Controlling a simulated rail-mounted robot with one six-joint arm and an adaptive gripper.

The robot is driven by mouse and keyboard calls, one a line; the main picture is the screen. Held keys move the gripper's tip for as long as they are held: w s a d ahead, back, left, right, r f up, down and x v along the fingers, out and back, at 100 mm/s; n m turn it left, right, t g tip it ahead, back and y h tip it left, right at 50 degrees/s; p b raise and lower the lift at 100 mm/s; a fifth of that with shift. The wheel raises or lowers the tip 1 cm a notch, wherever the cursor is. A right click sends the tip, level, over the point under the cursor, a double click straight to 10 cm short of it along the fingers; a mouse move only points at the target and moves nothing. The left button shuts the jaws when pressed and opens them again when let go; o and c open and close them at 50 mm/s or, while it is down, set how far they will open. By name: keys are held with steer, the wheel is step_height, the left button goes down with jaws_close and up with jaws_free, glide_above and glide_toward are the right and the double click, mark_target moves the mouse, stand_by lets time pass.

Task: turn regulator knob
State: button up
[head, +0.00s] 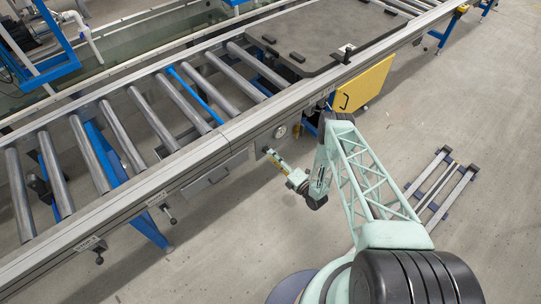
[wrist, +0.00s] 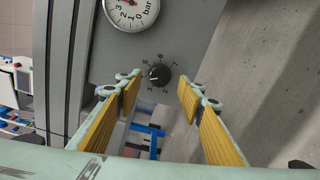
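The regulator knob (wrist: 158,74) is a small black dial with a light pointer mark, ringed by printed numbers on a grey panel. A round white pressure gauge (wrist: 132,10) marked "bar" sits above it; it also shows small in the head view (head: 280,131). My gripper (wrist: 158,87) is open, with its yellow-padded fingers on either side of the knob in the wrist view and nothing between the pads. Whether the fingertips reach the knob's depth I cannot tell. In the head view my gripper (head: 272,156) points at the panel below the conveyor rail, and the knob is not discernible.
A roller conveyor (head: 150,115) runs diagonally above the panel, with a dark plate (head: 315,35) on it.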

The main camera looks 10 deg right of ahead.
steer(key=v, duration=0.8)
steer(key=shift+s+d, duration=0.15)
steer(key=shift+s, duration=0.15)
steer(key=shift+w, duration=0.15)
stand_by(0.4)
